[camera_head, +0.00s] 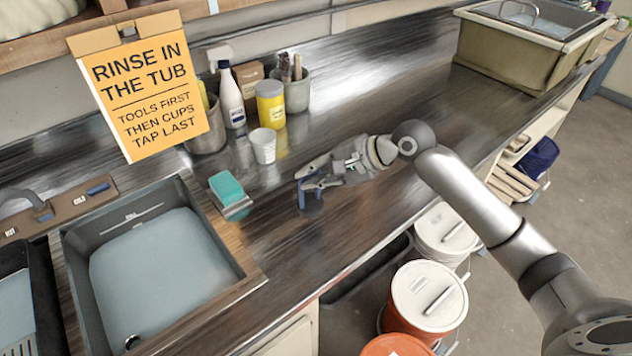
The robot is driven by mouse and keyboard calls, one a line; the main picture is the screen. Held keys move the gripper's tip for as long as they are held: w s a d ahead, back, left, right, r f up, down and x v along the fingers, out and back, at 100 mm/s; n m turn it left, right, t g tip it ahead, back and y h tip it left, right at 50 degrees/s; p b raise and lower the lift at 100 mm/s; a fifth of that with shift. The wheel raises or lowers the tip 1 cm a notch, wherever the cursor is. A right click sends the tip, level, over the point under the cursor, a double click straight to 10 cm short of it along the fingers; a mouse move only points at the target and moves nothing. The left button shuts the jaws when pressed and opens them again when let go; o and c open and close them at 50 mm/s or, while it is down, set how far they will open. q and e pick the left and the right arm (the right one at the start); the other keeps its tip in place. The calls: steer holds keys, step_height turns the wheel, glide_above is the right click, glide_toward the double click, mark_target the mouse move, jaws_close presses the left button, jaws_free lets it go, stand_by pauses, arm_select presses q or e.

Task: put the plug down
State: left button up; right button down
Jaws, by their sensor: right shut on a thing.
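My right gripper (305,184) comes in from the right over the middle of the metal counter (365,225). It is shut on the dark blue plug (311,206), which hangs below its fingers, with the upper part of the plug partly hidden by them. The plug is at or just above the counter top; I cannot tell whether it touches. My left gripper is not in view.
Left of the plug are a teal sponge (226,187) on a small tray and a grey sink (221,243) with water. Behind stand a white cup (263,146), a yellow jar (270,104) and a white bottle (231,95). The counter right of the gripper is clear.

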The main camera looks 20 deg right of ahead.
mark_target(316, 204)
steer(key=shift+w+d+f, duration=0.2)
steer(key=shift+w+f, duration=0.2)
steer(key=shift+f, duration=0.05)
step_height(316, 204, down, 3)
steer(key=shift+w+d+f+p, duration=0.1)
steer(key=shift+d+p, duration=0.05)
steer(key=shift+p, duration=0.6)
steer(key=shift+f, duration=0.2)
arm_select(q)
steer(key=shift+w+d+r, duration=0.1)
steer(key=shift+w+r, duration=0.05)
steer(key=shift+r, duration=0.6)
arm_select(e)
steer(key=c, duration=1.5)
jaws_free()
steer(key=shift+f, duration=0.1)
